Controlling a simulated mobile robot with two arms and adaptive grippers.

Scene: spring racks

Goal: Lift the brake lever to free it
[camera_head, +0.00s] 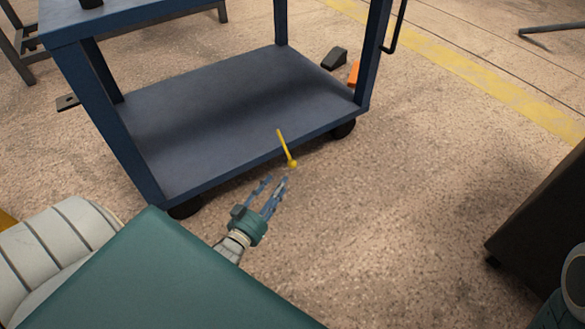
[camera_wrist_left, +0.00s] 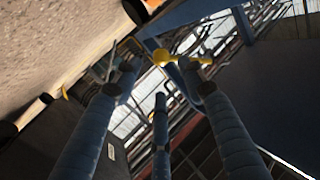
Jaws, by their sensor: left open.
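The brake lever (camera_head: 285,145) is a thin yellow bar with a round yellow knob at its lower end. It sticks out at the front edge of the blue cart's (camera_head: 190,120) lower shelf. My left gripper (camera_head: 276,180) is open and empty, just below the knob in the head view, with its fingers pointing at it. In the left wrist view the yellow knob (camera_wrist_left: 163,57) shows just beyond the fingertips (camera_wrist_left: 160,93), apart from them as far as I can tell. My right gripper is not in view.
The cart stands on dark wheels (camera_head: 343,129) on a speckled floor. A black wedge (camera_head: 335,58) and an orange object (camera_head: 353,74) lie beside its far right leg. A dark cabinet (camera_head: 540,215) stands at the right. The floor between cart and cabinet is clear.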

